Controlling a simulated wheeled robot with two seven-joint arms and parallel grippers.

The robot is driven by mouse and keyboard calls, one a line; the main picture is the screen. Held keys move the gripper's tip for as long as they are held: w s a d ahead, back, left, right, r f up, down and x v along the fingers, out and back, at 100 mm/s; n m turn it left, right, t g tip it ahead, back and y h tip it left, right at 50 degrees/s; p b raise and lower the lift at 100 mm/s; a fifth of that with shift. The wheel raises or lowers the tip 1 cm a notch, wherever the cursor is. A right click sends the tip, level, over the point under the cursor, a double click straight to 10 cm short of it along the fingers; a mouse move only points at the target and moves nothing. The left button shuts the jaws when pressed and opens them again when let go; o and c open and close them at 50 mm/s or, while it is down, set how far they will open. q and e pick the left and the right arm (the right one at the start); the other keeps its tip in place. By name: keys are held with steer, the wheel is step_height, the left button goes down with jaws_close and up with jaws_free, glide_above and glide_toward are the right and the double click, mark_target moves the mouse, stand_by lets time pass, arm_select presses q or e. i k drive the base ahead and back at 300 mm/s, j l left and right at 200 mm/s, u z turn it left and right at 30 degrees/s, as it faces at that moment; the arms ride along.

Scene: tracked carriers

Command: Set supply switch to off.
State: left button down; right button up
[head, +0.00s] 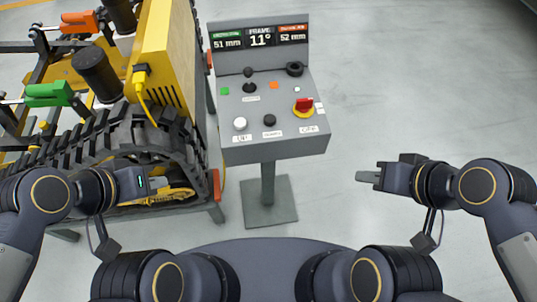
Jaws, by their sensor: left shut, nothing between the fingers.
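The control panel (273,150) stands on a grey pedestal near the picture's middle. A red rotary switch on a yellow base (304,107) sits at the panel's right side. It looks like the supply switch, but its small labels are too blurred to read, so I cannot tell its set position. My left gripper (158,183) is shut and empty at the lower left, in front of the tracked machine and apart from the panel. My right gripper (368,177) is right of and below the panel, touching nothing; its fingers are seen edge-on and their gap is unclear.
The panel also carries black knobs, a white button (240,123), a green button, an orange button and a display (260,36) reading 51 mm, 11° and 52 mm. A tracked machine with a yellow body (160,50) stands close on the left. The floor (430,80) on the right is clear.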

mark_target(303, 105)
steer(key=i+l+u, duration=0.1)
steer(key=u, duration=0.25)
steer(key=i+l+u, duration=0.2)
steer(key=u, duration=0.15)
steer(key=i, duration=0.05)
